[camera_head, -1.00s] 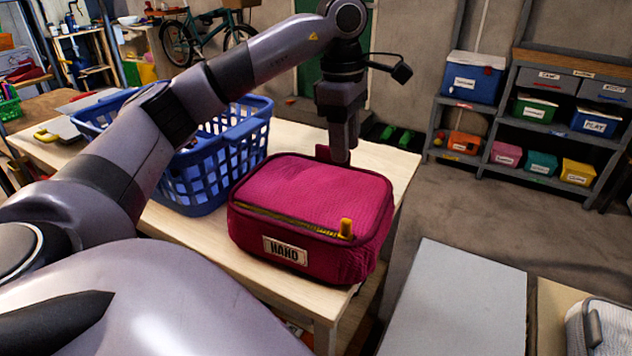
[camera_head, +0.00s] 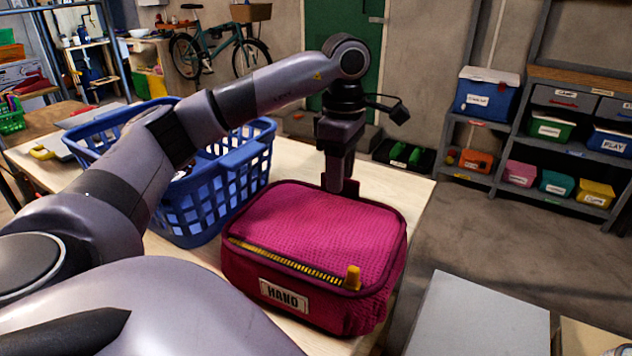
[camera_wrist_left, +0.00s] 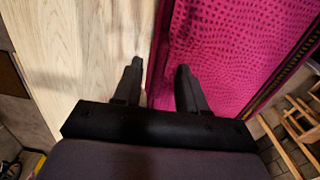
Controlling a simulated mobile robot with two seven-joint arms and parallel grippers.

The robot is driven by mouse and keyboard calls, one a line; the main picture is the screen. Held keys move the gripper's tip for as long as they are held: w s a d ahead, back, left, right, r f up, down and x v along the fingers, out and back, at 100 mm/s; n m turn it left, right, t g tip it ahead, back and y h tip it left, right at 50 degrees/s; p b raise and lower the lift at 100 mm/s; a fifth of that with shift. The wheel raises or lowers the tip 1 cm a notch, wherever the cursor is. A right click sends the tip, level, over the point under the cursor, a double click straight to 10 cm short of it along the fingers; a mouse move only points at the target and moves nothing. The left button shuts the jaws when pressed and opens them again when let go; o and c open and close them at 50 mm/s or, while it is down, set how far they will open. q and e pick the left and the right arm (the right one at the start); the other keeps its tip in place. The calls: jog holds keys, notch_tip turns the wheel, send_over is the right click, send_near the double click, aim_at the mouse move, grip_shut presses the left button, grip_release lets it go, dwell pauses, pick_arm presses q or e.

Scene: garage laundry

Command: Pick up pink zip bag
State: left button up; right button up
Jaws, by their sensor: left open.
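The pink zip bag (camera_head: 315,230) sits on the light wooden table, with a yellow zip and pull and a "HAND" label on its near side. My left gripper (camera_head: 338,186) points down at the bag's far edge. In the left wrist view the gripper (camera_wrist_left: 158,68) is open, with one finger over the bag (camera_wrist_left: 215,50) and the other over bare table beside it. The bag's edge runs between the two fingers. I cannot tell whether either finger touches the bag. My right gripper is not in view.
A blue laundry basket (camera_head: 240,187) stands close to the bag's left, behind my left arm. Bare tabletop (camera_head: 395,183) lies beyond the bag. A grey surface (camera_head: 480,318) is at the lower right. Shelves with labelled bins (camera_head: 487,97) stand at the back right.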

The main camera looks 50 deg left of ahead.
pick_arm(q)
jog(key=shift+f, duration=0.9)
grip_shut()
jog(key=shift+r, duration=0.15)
